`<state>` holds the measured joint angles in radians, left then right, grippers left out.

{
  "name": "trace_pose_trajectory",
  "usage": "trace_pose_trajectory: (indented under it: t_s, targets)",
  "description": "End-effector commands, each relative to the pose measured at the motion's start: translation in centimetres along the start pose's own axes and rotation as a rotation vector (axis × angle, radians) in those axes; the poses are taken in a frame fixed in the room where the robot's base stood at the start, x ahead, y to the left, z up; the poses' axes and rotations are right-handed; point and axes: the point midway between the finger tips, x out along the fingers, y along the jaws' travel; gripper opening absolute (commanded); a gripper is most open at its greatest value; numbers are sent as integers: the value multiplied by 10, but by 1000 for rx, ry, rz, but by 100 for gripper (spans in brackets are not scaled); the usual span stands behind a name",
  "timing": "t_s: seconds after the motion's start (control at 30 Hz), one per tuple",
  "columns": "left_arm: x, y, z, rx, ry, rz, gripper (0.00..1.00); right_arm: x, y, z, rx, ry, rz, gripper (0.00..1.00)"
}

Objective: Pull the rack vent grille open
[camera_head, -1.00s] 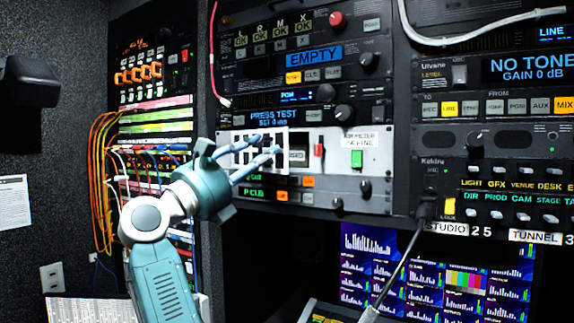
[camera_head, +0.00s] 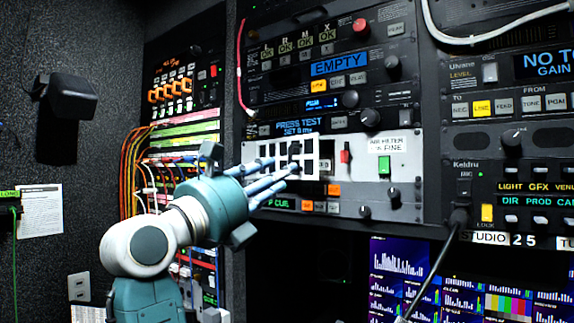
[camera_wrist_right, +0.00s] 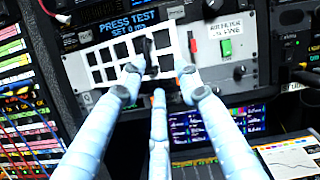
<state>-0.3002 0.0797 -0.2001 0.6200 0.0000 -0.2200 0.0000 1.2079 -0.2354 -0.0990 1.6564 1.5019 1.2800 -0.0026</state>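The rack vent grille (camera_head: 309,166) is a white plate with rows of dark square openings on a light grey rack panel; it also shows in the wrist view (camera_wrist_right: 75,69). A dark upright handle (camera_wrist_right: 149,54) stands out from its middle. My right gripper (camera_head: 284,175) is in front of the grille's lower part. In the wrist view its three fingers (camera_wrist_right: 158,80) are spread, two on either side of the handle and one below. Nothing is between them; contact with the grille cannot be told. My left gripper is not in view.
A red switch (camera_head: 345,152), a green button (camera_head: 384,165) and black knobs (camera_head: 394,195) sit right of the grille. Orange cables (camera_head: 128,180) hang at the left rack. A black cable (camera_head: 440,262) runs down at the right, in front of the monitors (camera_head: 400,262).

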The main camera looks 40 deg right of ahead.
Motion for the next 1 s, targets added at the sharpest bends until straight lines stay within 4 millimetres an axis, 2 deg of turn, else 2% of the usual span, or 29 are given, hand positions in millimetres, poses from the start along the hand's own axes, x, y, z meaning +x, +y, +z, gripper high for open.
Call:
trace_pose_trajectory:
  t_s: [0.6,0.8,1.0]
  targets:
    - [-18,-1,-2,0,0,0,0,10,-28,12,-773,185,123,33]
    - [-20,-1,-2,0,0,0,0,10,-31,12,-903,203,162,33]
    - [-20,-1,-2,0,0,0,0,10,-31,12,-936,206,172,33]
